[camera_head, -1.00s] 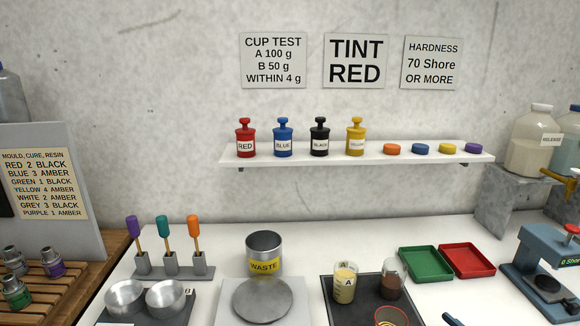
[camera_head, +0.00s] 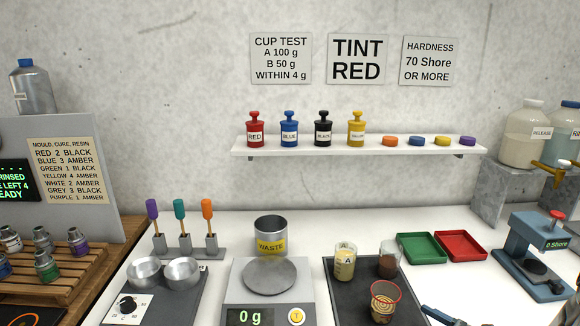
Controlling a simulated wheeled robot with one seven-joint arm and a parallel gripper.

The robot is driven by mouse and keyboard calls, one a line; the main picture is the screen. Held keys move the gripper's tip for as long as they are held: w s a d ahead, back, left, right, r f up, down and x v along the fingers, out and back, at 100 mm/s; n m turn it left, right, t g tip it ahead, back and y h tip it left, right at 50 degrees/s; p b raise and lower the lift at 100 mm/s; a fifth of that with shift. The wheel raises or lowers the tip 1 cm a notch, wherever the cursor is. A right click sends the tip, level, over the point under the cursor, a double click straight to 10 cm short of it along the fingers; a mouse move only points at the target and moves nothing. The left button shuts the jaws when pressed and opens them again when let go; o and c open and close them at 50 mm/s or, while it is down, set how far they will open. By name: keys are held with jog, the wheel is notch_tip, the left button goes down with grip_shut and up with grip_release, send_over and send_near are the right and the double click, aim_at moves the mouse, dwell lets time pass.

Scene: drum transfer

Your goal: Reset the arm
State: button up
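My gripper is not in this view, and no part of it can be placed for certain. The bench (camera_head: 330,225) is in front, with a scale (camera_head: 270,300) reading 0 g and a bare round pan. A cup marked A (camera_head: 345,262) and a cup with dark red-brown content (camera_head: 389,260) stand on a dark mat (camera_head: 350,300). A cup with a red rim (camera_head: 384,302) stands nearer on the mat.
A waste can (camera_head: 271,236) stands behind the scale. Green (camera_head: 425,248) and red (camera_head: 461,246) trays lie right of the mat, beside a blue hardness press (camera_head: 540,260). Tint bottles stand on the shelf (camera_head: 350,150). Two metal bowls (camera_head: 163,271) and spatulas (camera_head: 180,230) are left.

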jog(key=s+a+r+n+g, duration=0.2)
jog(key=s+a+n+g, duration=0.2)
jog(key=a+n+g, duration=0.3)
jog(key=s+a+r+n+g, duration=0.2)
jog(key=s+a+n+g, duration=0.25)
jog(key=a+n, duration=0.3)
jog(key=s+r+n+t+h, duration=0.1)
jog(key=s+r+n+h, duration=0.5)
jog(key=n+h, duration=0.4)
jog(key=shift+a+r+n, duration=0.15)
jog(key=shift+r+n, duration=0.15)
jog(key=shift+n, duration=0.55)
